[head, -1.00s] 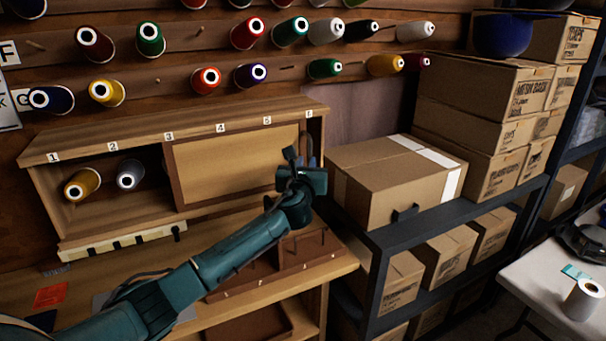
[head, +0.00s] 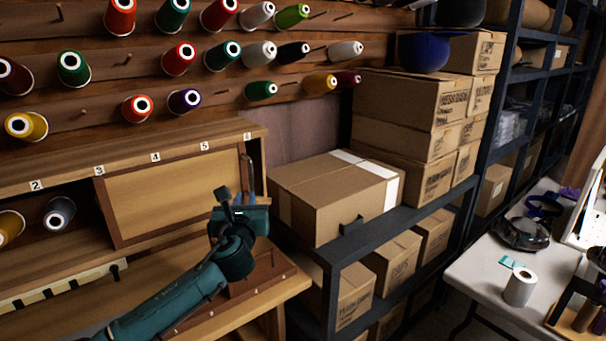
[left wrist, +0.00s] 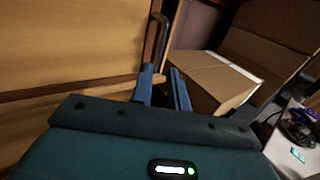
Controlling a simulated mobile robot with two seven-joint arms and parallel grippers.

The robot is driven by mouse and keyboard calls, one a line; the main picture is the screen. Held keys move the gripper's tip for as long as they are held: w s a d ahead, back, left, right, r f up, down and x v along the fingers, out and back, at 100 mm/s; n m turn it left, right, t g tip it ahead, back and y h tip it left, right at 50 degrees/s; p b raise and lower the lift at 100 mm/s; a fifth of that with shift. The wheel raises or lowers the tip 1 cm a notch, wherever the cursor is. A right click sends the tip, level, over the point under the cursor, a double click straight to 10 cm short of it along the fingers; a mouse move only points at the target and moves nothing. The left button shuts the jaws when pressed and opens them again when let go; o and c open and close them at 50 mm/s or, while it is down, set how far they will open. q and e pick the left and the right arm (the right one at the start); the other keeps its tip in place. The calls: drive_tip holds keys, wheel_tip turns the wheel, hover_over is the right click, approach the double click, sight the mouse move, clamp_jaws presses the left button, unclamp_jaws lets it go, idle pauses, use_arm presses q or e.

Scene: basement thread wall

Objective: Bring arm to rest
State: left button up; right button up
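My left gripper (head: 244,198) is in front of the right end of the wooden cabinet (head: 205,140), with its arm coming up from the lower left. In the left wrist view its two blue fingers (left wrist: 163,88) stand apart with nothing visible held between them. A dark upright handle (head: 249,172) is just beyond the fingertips; it also shows in the left wrist view (left wrist: 158,38), partly behind the left finger. I cannot tell whether they touch. A tan sliding panel (head: 155,195) covers the cabinet's middle. My right gripper is not in view.
A large cardboard box (head: 325,195) sits on a dark shelf (head: 400,222) right of the gripper. A wooden pegged tray (head: 255,280) lies below it. Thread spools (head: 182,55) hang on the wall. A white table (head: 500,275) stands at the right.

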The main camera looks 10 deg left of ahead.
use_arm(q)
drive_tip(key=s+d+f+n+g+h, duration=0.2)
drive_tip(key=s+d+f+n, duration=0.25)
drive_tip(key=f, duration=0.25)
drive_tip(key=s+d+f+n+g+h+p, duration=0.1)
drive_tip(key=s+d+f+n+h, duration=0.2)
drive_tip(key=s+f, duration=0.35)
drive_tip(key=s+d+f+n+g+h, duration=0.2)
drive_tip(key=s+d+f+n, duration=0.1)
drive_tip(key=s+f+n, duration=0.4)
drive_tip(key=s+d+f+n+g, duration=0.1)
drive_tip(key=s+f+n, duration=0.2)
drive_tip(key=s+n, duration=0.4)
drive_tip(key=s+f+n+h, duration=0.1)
drive_tip(key=s+f+n, duration=0.3)
drive_tip(key=s+n, duration=0.4)
drive_tip(key=shift+s+d+g+p, duration=0.35)
drive_tip(key=shift+s+d+g, duration=0.05)
drive_tip(key=shift+s, duration=0.6)
